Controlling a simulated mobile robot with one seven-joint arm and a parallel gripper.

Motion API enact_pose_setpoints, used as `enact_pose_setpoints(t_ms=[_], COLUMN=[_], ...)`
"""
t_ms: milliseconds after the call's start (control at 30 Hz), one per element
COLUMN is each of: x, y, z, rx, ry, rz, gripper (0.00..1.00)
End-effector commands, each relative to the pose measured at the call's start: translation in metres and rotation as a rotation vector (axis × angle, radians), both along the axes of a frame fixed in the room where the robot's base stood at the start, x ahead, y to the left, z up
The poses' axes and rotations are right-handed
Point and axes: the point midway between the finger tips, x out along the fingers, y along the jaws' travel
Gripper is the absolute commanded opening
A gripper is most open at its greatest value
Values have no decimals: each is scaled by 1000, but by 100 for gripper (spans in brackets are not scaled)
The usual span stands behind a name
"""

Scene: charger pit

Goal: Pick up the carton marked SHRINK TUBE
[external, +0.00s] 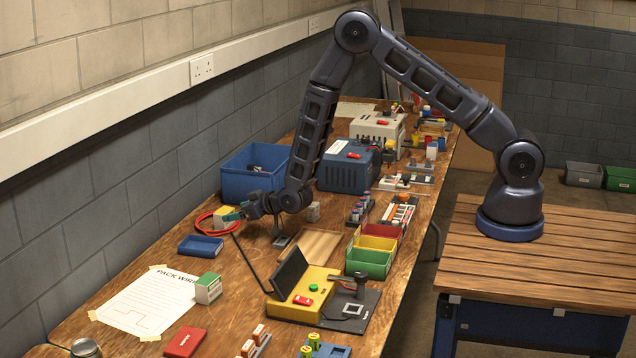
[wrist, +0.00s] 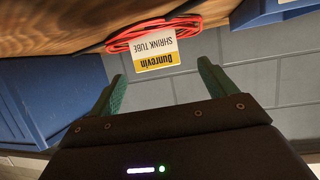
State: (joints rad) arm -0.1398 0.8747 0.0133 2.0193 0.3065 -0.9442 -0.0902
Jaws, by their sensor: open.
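The carton marked SHRINK TUBE (wrist: 160,52) is white and yellow. It appears upside down in the wrist view, with its label facing me. In the external view the carton (external: 222,216) is small and partly covered by my gripper, at the wall side of the bench. My gripper (wrist: 162,72) is open, and its two green fingers point toward the carton, one to each side in the picture. The fingers do not appear closed on it. In the external view my gripper (external: 236,213) is low over the bench beside the carton.
A red cable coil (wrist: 125,38) lies right by the carton; it also shows in the external view (external: 203,226). A blue bin (external: 235,187) and a shallow blue tray (external: 201,246) are nearby. A green-and-white carton (external: 208,289) stands nearer the front. The grey wall is close.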

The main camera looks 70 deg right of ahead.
Motion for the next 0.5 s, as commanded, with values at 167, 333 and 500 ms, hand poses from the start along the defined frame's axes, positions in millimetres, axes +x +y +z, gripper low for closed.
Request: enact_pose_setpoints(t_ms=[167, 333, 500], x=[11, 25, 47], y=[-2, -6, -9], z=[-5, -9, -15], rx=[0, 0, 0], ry=[1, 0, 0], rz=[0, -1, 0], gripper=[84, 84, 84])
